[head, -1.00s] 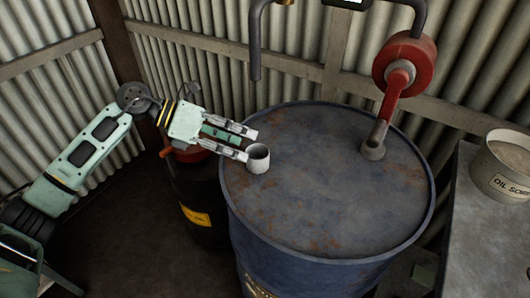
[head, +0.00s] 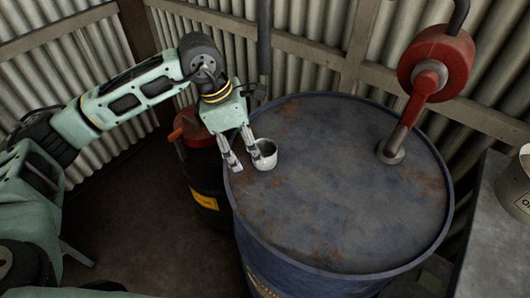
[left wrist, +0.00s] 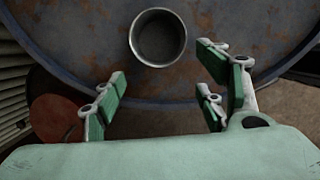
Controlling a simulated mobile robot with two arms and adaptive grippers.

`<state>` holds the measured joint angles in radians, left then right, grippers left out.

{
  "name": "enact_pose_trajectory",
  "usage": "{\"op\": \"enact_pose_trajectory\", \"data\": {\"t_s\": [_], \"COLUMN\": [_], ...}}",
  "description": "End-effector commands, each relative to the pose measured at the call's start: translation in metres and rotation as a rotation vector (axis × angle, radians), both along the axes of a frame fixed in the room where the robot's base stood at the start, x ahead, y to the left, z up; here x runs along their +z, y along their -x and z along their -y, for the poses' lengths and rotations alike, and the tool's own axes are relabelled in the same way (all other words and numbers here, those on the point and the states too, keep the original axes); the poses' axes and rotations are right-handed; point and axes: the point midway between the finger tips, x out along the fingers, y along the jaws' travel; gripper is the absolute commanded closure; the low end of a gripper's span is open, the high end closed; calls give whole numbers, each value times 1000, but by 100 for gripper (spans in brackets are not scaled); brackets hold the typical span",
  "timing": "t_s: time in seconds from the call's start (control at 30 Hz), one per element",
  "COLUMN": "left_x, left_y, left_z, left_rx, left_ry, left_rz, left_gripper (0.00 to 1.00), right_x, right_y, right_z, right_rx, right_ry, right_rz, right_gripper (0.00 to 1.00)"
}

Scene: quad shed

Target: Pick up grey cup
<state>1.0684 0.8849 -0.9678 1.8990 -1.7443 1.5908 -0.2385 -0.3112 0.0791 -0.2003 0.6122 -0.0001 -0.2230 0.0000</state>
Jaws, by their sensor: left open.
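The grey cup (head: 264,154) stands upright on top of the blue drum (head: 330,190), near the drum's left rim. My left gripper (head: 244,164) is open, with its fingers pointing down toward the drum top just left of the cup. In the left wrist view the cup (left wrist: 158,38) shows its open, empty top beyond the fingertips. There it lies roughly between the lines of the two spread fingers of my left gripper (left wrist: 162,75). Whether a finger touches the cup cannot be told. My right gripper is not in view.
A red pump (head: 438,65) with a pipe rises from the drum's right side. A dark barrel (head: 205,170) with a red top stands left of the drum. A labelled tin (head: 515,185) sits on a grey bench at right. The middle of the drum top is clear.

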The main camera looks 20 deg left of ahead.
Motion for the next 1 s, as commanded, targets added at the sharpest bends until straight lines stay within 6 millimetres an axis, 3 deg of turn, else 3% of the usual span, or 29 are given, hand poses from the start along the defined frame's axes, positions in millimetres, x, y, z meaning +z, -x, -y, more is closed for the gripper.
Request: {"op": "enact_pose_trajectory", "data": {"t_s": [0.27, 0.43, 0.73, 1.0], "left_x": [3, -23, -29, -29], "left_y": [-17, -19, -20, -20], "left_z": [39, 42, 44, 43], "left_rx": [-4, 0, 0, 0], "left_ry": [2, 1, 1, 1], "left_rz": [0, -2, 0, 0], "left_gripper": [34, 34, 34, 56], "right_x": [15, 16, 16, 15], "right_y": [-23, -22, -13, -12], "right_z": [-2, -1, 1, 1], "right_rx": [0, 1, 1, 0], "right_ry": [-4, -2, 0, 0], "right_rz": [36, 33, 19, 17], "right_gripper": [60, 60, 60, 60]}}
